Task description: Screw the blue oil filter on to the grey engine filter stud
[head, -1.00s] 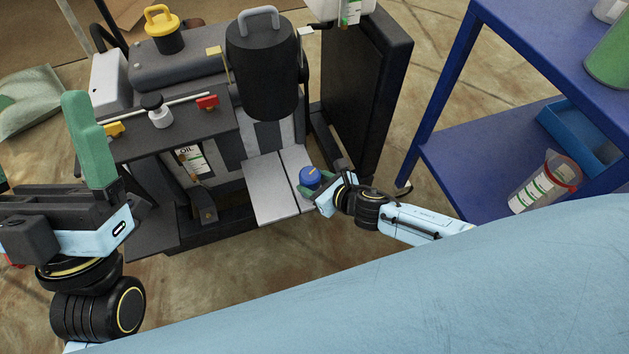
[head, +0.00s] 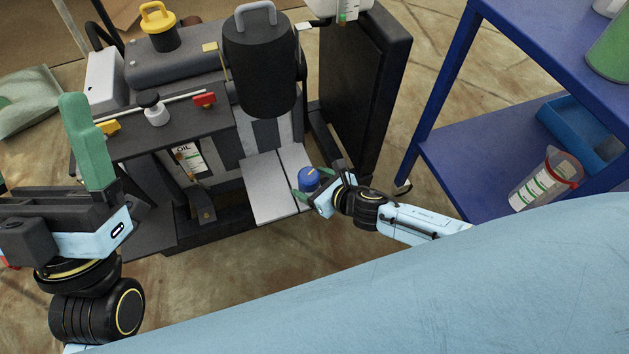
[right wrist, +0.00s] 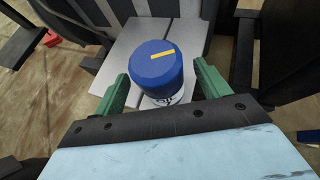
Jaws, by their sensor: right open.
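The blue oil filter (head: 309,179) stands upright at the right edge of a light grey plate (head: 268,200) low on the engine. In the right wrist view, the filter (right wrist: 158,66) has a yellow stripe on top and a white printed lower side. My right gripper (right wrist: 160,88) is open, with one green finger on each side of the filter and a visible gap. It also shows in the head view (head: 308,191). The stud cannot be seen. My left gripper (head: 87,140) is raised at the left, away from the filter; its finger gap cannot be made out.
The dark engine block (head: 180,75) with a large black canister (head: 260,65) rises behind the plate. A black radiator panel (head: 362,90) stands close beyond my right gripper. A blue shelf cart (head: 470,165) is at the right. Bare floor lies in front.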

